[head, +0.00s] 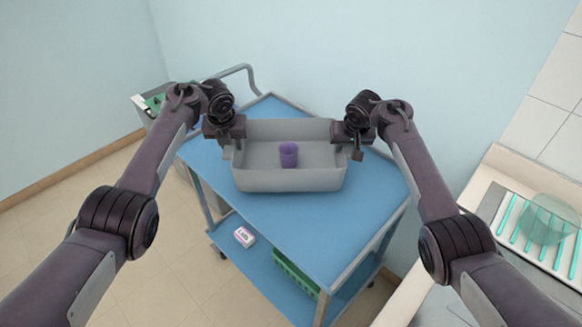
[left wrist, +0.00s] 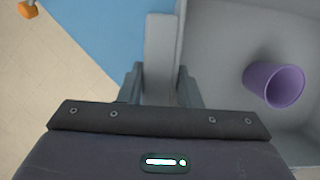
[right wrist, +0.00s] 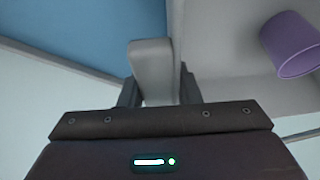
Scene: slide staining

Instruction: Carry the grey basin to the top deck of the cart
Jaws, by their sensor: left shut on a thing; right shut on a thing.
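The grey basin (head: 288,181) is over the blue top deck (head: 300,229) of the cart, towards its back half. It looks level; I cannot tell whether it rests on the deck or hangs just above it. A purple cup (head: 288,155) stands inside the basin. My left gripper (head: 231,142) is shut on the basin's left side handle (left wrist: 160,60). My right gripper (head: 349,146) is shut on its right side handle (right wrist: 153,68). The cup also shows in the left wrist view (left wrist: 273,85) and the right wrist view (right wrist: 291,45).
The cart's lower shelf (head: 262,262) holds a small white and pink box (head: 245,237) and a green rack (head: 296,272). A counter (head: 520,168) with a rack of teal strips and a glass dome (head: 548,218) stands at the right. The deck's front part is clear.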

